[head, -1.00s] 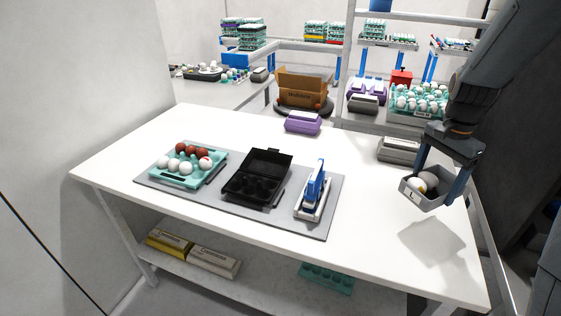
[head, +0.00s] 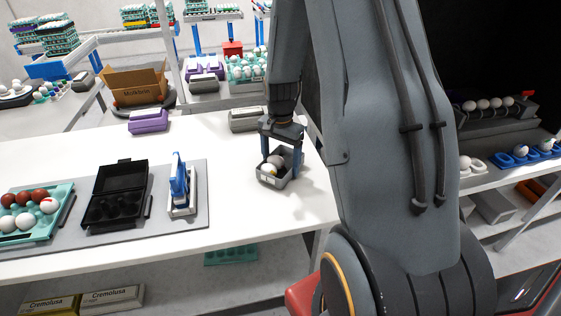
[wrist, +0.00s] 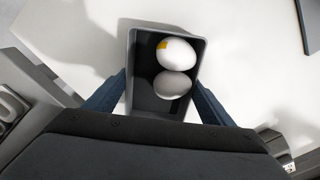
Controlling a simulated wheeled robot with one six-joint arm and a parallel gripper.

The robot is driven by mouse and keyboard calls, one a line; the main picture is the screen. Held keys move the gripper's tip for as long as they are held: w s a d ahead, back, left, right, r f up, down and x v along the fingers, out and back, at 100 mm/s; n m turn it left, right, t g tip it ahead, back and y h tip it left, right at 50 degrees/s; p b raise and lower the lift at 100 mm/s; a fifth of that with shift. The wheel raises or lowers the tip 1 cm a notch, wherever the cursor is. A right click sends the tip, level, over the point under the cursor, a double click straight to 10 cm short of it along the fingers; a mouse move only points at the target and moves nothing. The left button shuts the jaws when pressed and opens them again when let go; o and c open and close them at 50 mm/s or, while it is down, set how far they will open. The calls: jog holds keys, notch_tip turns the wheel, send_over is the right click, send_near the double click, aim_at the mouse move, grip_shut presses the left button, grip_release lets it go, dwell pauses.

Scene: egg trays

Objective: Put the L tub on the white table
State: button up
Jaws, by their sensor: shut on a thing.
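The L tub (head: 268,180) is a small grey open box with two eggs in it, one white with a yellow mark. My gripper (head: 281,165) is shut on the tub, with one blue finger on each side. In the wrist view the tub (wrist: 134,85) sits upright between the fingers of my gripper (wrist: 162,98), and both eggs show inside. The tub is over the right part of the white table (head: 248,224). It is low over the top; I cannot tell whether it touches.
A grey mat (head: 202,213) left of the tub holds a teal egg tray (head: 62,197), an open black egg carton (head: 118,192) and a blue-and-white device (head: 181,187). A grey carton (head: 246,119) and a purple carton (head: 148,121) stand farther back. White tabletop around the tub is clear.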

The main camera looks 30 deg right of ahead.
jog(key=shift+f, duration=0.3)
jog(key=o, duration=1.1)
jog(key=shift+f, duration=0.15)
notch_tip(320, 180, up, 11)
jog(key=b, duration=0.3)
jog(key=s+a+f+n+t, duration=0.1)
jog(key=s+a+n, duration=1.1)
jog(key=s+a, duration=0.3)
jog(key=shift+f, duration=0.25)
